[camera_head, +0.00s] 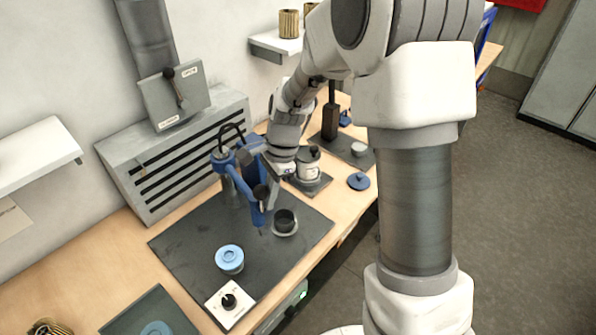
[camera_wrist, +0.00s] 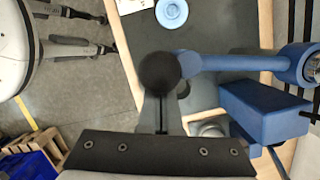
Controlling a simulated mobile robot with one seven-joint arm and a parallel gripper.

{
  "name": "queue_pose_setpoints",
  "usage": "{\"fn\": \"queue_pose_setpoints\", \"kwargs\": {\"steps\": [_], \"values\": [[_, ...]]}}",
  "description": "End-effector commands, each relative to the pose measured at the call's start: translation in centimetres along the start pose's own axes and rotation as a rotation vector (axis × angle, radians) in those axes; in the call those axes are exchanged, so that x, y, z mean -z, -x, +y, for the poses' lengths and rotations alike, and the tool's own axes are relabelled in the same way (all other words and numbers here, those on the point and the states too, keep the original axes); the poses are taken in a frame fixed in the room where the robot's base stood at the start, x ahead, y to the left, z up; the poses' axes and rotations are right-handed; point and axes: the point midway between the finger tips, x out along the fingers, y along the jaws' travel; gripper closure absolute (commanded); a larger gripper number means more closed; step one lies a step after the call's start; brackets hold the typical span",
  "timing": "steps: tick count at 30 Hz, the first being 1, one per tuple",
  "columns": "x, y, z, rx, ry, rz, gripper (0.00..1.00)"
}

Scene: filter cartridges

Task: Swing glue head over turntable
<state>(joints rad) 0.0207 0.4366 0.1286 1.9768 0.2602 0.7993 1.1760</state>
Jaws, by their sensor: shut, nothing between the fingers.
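The blue glue head (camera_head: 257,212) hangs on a swing arm from a post on the dark mat, its nozzle pointing down. In the wrist view its blue arm (camera_wrist: 225,62) runs from the post at right to a black ball knob (camera_wrist: 158,72). A light-blue round piece (camera_head: 229,258), apparently on the turntable, lies nearer the front; it also shows in the wrist view (camera_wrist: 171,13). The nozzle is beside a dark cup, not over the light-blue piece. My gripper (camera_wrist: 161,112) is shut and empty at the knob; whether it touches is unclear.
The dark cup (camera_head: 285,220) stands on a pale disc on the dark mat (camera_head: 185,243). A white knob box (camera_head: 230,305) sits at the mat's front. A grey slotted cabinet (camera_head: 175,160) stands behind. The mat between glue head and light-blue piece looks clear.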

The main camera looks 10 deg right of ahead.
Motion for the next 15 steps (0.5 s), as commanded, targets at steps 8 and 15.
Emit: {"fn": "queue_pose_setpoints", "kwargs": {"steps": [8,15], "values": [[-5.5,-1.1,0.4,0.057,-0.226,0.000,1.00],[-8.6,-1.9,-0.1,0.092,-0.370,0.000,1.00]]}}
